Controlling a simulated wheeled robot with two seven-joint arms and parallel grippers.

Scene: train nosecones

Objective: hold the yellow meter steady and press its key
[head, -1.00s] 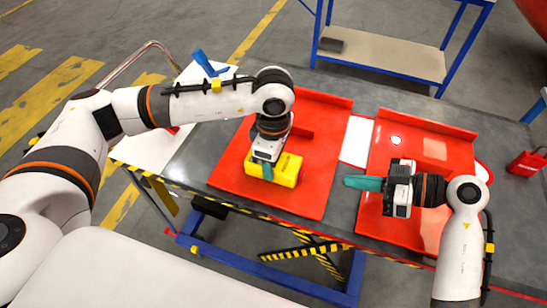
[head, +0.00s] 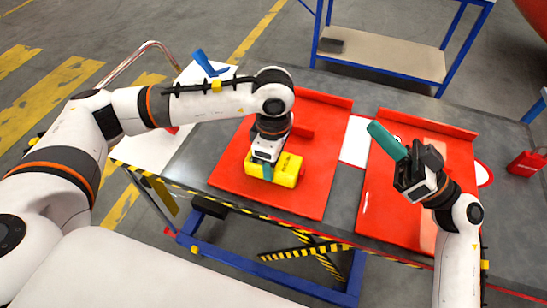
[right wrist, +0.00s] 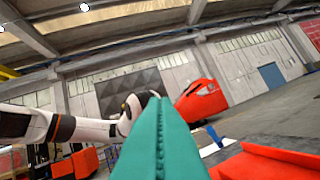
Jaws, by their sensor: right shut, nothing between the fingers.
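The yellow meter (head: 287,169) sits on the left red tray (head: 318,190) on the table. My left gripper (head: 266,172) comes down over the meter from above, its fingers at the meter's near left part. The gripper body hides part of the meter, so its jaw state and the key cannot be made out. My right gripper (head: 378,131) is above the right red tray (head: 385,205), with its teal fingers pressed together and empty, pointing up and left. The shut teal fingers fill the middle of the right wrist view (right wrist: 160,140). The right gripper is well apart from the meter.
A blue tool-like object (head: 205,62) stands on the white surface at the back left. A blue-framed bench (head: 385,62) is behind the table. A red canister (head: 527,163) is at the far right.

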